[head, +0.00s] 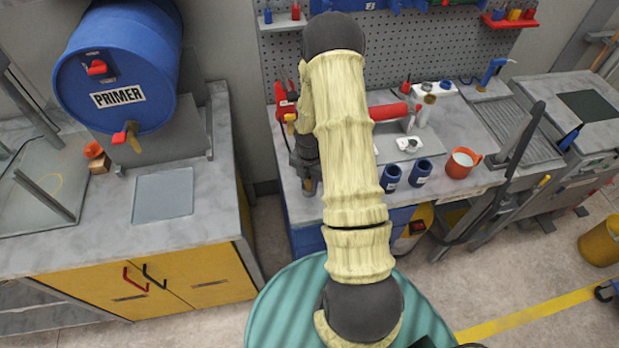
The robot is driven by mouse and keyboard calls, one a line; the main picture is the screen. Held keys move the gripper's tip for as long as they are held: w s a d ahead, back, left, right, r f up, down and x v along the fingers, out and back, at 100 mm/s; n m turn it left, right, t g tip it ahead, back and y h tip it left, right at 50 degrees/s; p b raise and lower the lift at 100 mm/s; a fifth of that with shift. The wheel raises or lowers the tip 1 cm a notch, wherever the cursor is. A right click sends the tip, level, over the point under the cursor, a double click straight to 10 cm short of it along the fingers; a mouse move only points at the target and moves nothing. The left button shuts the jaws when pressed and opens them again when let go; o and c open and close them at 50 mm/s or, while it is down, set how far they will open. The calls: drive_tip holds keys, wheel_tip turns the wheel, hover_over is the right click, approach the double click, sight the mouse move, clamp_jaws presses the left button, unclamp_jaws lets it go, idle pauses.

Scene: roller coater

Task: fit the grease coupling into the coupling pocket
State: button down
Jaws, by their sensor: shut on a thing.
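My gripper (309,184) points down at the left front part of the workbench, at the end of my dark wrist. It is small, dark and partly hidden by my cream-sleeved arm. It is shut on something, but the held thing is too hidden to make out. I cannot pick out the grease coupling by its look. A grey plate with a small white fitting (409,144) lies on the bench to the right of my arm. I cannot tell whether the coupling pocket is there.
Two dark blue cups (391,178) and an orange-red pot (461,163) stand near the bench's front edge. A red roller (390,111) lies behind. A blue PRIMER drum (118,75) rests above the left cabinet. Floor shows between cabinet and bench.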

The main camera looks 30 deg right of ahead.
sight(309, 179)
drive_tip(key=shift+f, duration=0.1)
drive_tip(key=c, duration=1.1)
unclamp_jaws()
wheel_tip(309, 179, up, 12)
drive_tip(key=b, duration=0.3)
drive_tip(key=shift+a+r, duration=0.1)
drive_tip(key=shift+r, duration=0.1)
